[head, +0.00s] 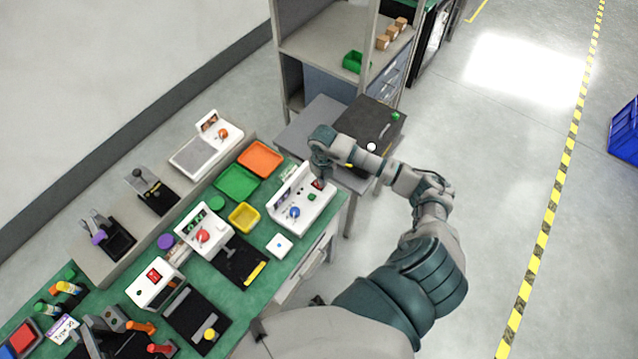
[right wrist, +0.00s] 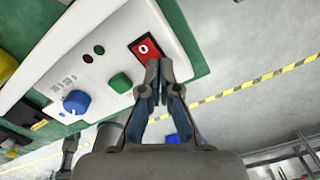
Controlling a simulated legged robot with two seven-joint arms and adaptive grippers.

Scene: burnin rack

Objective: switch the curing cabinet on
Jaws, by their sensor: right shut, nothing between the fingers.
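A white unit (head: 302,205) stands at the right end of the green bench; no label I can read names it as the curing cabinet. In the right wrist view its panel (right wrist: 95,60) carries a red switch (right wrist: 142,47) marked 0, a green button (right wrist: 120,83), a blue knob (right wrist: 76,102) and two dark lamps. My right gripper (right wrist: 153,72) is shut and empty, its fingertips over the lower right edge of the switch; I cannot tell if they touch it. In the head view the right gripper (head: 319,172) hangs above the unit's right end. My left gripper is out of view.
Green (head: 237,182), orange (head: 260,158) and yellow (head: 244,217) trays lie behind. A dark box (head: 370,128) stands beyond my gripper.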

